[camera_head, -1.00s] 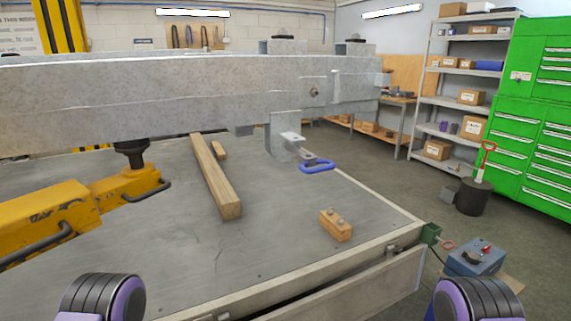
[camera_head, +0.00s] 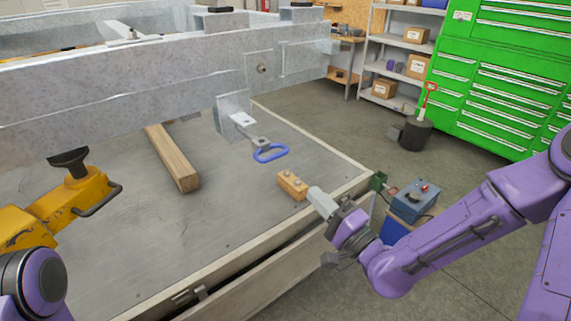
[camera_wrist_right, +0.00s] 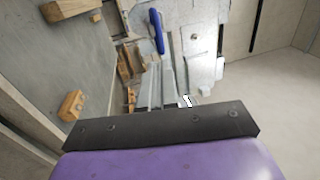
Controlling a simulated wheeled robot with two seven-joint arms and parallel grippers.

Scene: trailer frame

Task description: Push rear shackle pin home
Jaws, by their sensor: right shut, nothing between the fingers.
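A pin with a blue loop handle (camera_head: 270,153) sticks out from the lower end of a grey hanger bracket (camera_head: 233,112) under the galvanised trailer beam (camera_head: 150,85). The blue handle also shows in the right wrist view (camera_wrist_right: 157,30), near the top. How deep the pin sits cannot be made out. My right gripper (camera_head: 318,196) is shut and empty, low on the right by the table's front edge, apart from the handle. Its slim grey fingers point upward in the right wrist view (camera_wrist_right: 163,82). My left gripper is out of view; only part of my left arm shows.
A small wooden block with pegs (camera_head: 292,185) lies on the table (camera_head: 225,225), close to my right fingertips. A longer timber (camera_head: 172,160) and a yellow jack (camera_head: 60,200) are to the left. A blue-grey box (camera_head: 415,200) stands beyond the table's right edge.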

